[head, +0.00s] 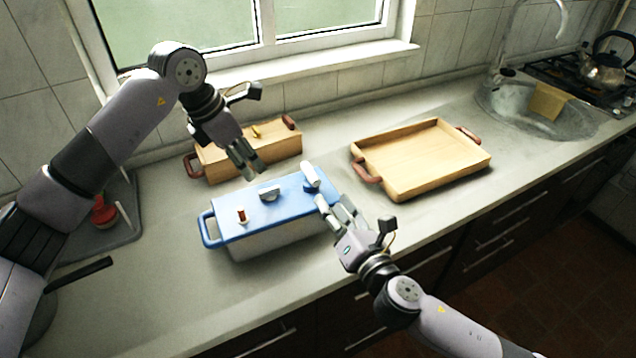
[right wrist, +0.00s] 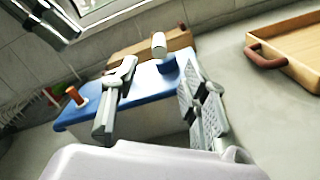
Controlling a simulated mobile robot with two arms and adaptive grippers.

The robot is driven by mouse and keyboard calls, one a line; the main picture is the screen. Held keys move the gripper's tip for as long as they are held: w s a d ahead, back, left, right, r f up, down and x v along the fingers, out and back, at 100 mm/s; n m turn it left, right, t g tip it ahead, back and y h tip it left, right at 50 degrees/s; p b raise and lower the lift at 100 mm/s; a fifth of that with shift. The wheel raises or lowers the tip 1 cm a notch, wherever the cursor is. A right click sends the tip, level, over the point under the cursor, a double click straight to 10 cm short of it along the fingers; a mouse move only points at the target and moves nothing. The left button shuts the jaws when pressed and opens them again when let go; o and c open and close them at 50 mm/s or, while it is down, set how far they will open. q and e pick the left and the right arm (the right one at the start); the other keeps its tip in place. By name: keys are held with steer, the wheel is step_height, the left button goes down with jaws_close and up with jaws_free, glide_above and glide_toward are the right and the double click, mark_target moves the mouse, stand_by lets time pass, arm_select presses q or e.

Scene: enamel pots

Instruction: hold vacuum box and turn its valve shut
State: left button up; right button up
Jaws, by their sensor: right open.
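The vacuum box (head: 285,235) has a pale body and a blue lid, with a blue handle at its left end. A red peg (head: 242,216), a grey knob (head: 269,193) and a white cylinder (head: 309,176) stand on the lid. I cannot tell for sure which is the valve. My left gripper (head: 250,169) hangs above the lid's back edge, empty, its fingers slightly apart. My right gripper (head: 335,208) is open at the box's right end. In the right wrist view, its fingers (right wrist: 160,105) show on either side of the blue lid's near corner; contact is unclear.
A wooden box (head: 215,163) stands behind the vacuum box, close to my left gripper. A wooden tray (head: 425,160) with brown handles lies to the right. A grey mat (head: 115,235) with a red item is at left. The sink (head: 560,122) is far right.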

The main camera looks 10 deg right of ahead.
mark_target(319, 186)
steer(key=x, duration=0.8)
steer(key=shift+w+a, duration=0.1)
steer(key=shift+w, duration=0.05)
steer(key=shift+c, duration=0.2)
jaws_close()
stand_by(0.5)
